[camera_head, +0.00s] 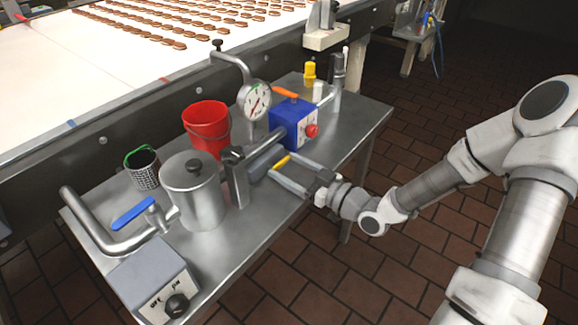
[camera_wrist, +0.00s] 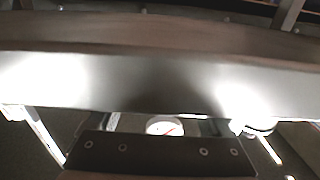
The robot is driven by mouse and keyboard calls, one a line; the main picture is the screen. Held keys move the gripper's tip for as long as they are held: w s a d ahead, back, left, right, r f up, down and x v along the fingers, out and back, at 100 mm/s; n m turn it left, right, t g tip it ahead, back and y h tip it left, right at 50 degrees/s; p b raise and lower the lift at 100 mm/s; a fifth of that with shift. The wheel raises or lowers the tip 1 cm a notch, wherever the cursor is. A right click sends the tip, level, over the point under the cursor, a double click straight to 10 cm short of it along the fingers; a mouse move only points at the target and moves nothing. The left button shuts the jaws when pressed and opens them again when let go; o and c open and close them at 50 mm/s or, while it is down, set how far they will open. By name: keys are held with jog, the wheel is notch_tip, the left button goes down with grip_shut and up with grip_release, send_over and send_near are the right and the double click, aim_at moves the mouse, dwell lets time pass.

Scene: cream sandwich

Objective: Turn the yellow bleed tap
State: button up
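The yellow bleed tap (camera_head: 282,162) is a small yellow lever beside the grey metal cylinder fitting (camera_head: 262,161) on the steel table. My gripper (camera_head: 281,165) reaches in from the right with its two fingers spread apart. In the head view the yellow lever appears between the fingertips, close to the upper one. I cannot tell whether either finger touches it. In the wrist view a broad, shiny metal band crosses the picture, and I cannot make out the yellow tap there.
On the steel table (camera_head: 225,251) stand a blue box (camera_head: 283,117) with a red knob, a dial gauge (camera_head: 254,101), a red bucket (camera_head: 207,132), a lidded metal pot (camera_head: 194,194) and a blue-handled pipe (camera_head: 95,226). A conveyor (camera_head: 75,62) runs behind. Tiled floor lies in front.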

jog(key=shift+o, duration=1.1)
jog(key=p+v, duration=0.2)
jog(key=v, duration=1.5)
jog(key=shift+s+d+p, duration=0.2)
jog(key=shift+p, duration=0.2)
jog(key=shift+f, duration=0.1)
